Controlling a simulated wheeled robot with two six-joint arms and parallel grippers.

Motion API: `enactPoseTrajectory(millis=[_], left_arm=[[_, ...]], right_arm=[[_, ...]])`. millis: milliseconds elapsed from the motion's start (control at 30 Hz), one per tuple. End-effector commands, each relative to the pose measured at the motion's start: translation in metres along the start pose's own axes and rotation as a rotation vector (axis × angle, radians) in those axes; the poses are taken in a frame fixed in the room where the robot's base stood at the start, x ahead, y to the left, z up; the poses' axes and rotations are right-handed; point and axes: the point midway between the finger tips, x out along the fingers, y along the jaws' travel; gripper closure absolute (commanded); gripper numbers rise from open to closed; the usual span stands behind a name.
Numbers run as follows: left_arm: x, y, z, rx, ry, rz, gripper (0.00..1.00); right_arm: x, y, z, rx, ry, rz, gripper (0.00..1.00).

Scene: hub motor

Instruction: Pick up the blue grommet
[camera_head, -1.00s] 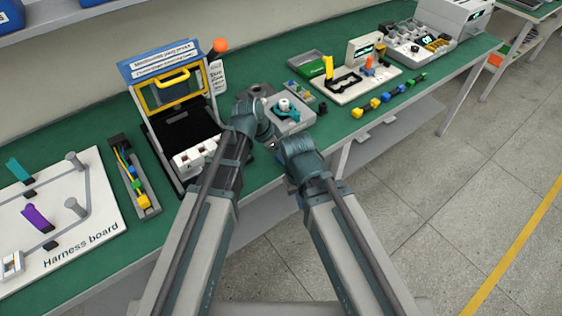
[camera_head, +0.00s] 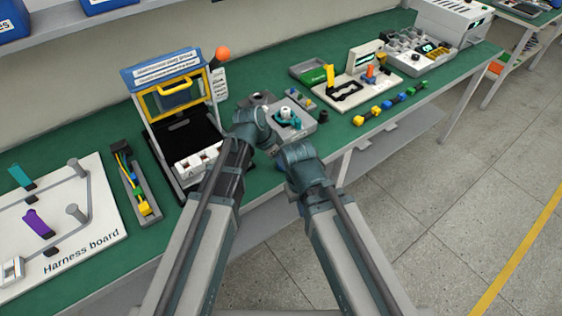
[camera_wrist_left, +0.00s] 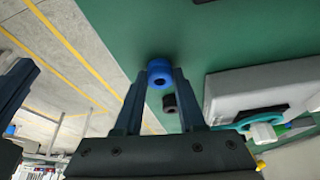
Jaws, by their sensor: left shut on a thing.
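The blue grommet (camera_wrist_left: 160,73) is a small ring with a dark hole. In the left wrist view it sits between the two fingertips of my left gripper (camera_wrist_left: 160,82), which is shut on it. In the head view the left wrist (camera_head: 250,125) hides the fingertips and the grommet. A small black ring (camera_wrist_left: 169,103) shows just below the grommet between the fingers; whether it touches anything is unclear. My right gripper (camera_head: 295,158) is to the right, near the bench's front edge; its fingers cannot be made out.
A grey tray with a teal and white part (camera_head: 288,115) is right of my left wrist; it also shows in the left wrist view (camera_wrist_left: 262,120). The harness board (camera_head: 85,215) is farther left.

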Motion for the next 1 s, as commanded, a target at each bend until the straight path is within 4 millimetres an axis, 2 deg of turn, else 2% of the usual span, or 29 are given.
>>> enactPoseTrajectory(millis=[267, 700, 833, 1000], left_arm=[[-0.022, 0.0, -0.009, 0.0, 0.0, 0.0, 1.0], [-0.083, 0.0, -0.034, 0.0, 0.0, 0.0, 1.0], [-0.092, 0.0, -0.038, 0.0, 0.0, 0.0, 1.0], [-0.092, 0.0, -0.038, 0.0, 0.0, 0.0, 1.0]], right_arm=[[-0.024, 0.002, 0.001, 0.0, 0.0, 0.0, 1.0], [-0.089, 0.009, 0.005, 0.0, 0.0, 0.0, 1.0], [-0.099, 0.009, 0.006, 0.0, 0.0, 0.0, 1.0], [-0.099, 0.009, 0.006, 0.0, 0.0, 0.0, 1.0]])
